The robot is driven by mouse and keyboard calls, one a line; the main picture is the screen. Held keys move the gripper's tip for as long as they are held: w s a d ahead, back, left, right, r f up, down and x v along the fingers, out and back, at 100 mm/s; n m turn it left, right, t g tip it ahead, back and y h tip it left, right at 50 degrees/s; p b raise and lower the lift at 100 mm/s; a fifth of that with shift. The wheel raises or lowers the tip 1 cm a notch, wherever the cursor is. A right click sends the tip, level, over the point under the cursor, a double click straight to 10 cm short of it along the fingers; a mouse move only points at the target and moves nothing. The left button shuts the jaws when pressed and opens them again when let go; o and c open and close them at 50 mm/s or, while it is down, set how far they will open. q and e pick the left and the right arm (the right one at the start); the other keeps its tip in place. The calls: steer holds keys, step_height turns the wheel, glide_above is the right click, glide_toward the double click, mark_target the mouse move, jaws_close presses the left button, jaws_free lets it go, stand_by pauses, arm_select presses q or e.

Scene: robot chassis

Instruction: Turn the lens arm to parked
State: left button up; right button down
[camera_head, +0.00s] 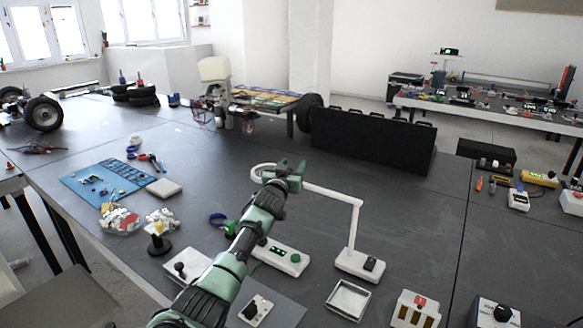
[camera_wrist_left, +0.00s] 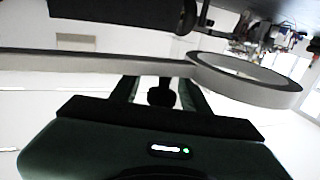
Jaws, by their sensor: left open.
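The white lens arm (camera_head: 330,193) reaches left from the top of a post on a white base (camera_head: 358,265) in the head view. Its lens ring (camera_head: 257,168) is at the left end, partly hidden behind my gripper. My left gripper (camera_head: 286,168) is open beside the ring, at the ring end of the arm. In the left wrist view the arm bar (camera_wrist_left: 90,63) crosses in front of the open fingers (camera_wrist_left: 160,85), and the ring (camera_wrist_left: 250,80) lies to the right. I cannot tell whether the fingers touch the bar. The base carries a small dark part.
A white box with green buttons (camera_head: 283,257) and a small open tray (camera_head: 348,299) stand near the base. A blue mat (camera_head: 107,182) with small parts lies left. A long black case (camera_head: 372,140) stands behind.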

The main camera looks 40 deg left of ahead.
arm_select(q)
steer(key=v, duration=0.7)
steer(key=shift+s, duration=0.3)
steer(key=shift+d, duration=0.1)
